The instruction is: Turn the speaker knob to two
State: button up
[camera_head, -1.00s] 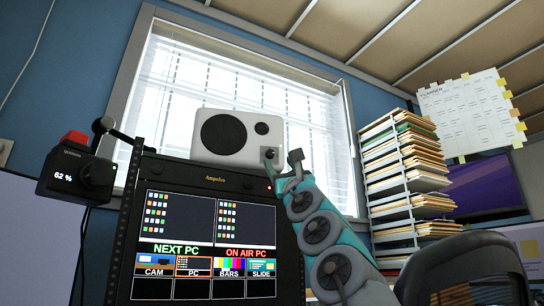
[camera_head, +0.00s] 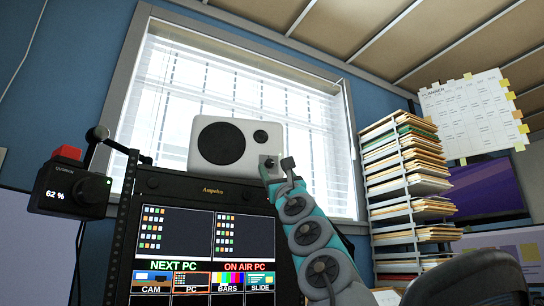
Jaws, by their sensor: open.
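The white speaker (camera_head: 234,144) stands on top of the black monitor rack, in front of the window. It has a large dark cone, a small dark driver and a small knob (camera_head: 269,162) at its lower right corner. My gripper (camera_head: 273,165) is at the end of my teal and grey arm, at the speaker's lower right, around or just in front of the knob. It is open. The fingers partly cover the knob, and I cannot tell whether they touch it. The knob's markings are too small to read.
The black rack (camera_head: 172,187) with its screen is left of my arm. A black box (camera_head: 70,188) with a dial, a red top and "62 %" is at the left. A tall paper rack (camera_head: 403,190) stands at the right. A dark chair back (camera_head: 470,280) is at the lower right.

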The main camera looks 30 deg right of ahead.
aim_at(269, 163)
jog(key=shift+p+x, duration=1.05)
jog(key=shift+x, duration=0.25)
grip_shut()
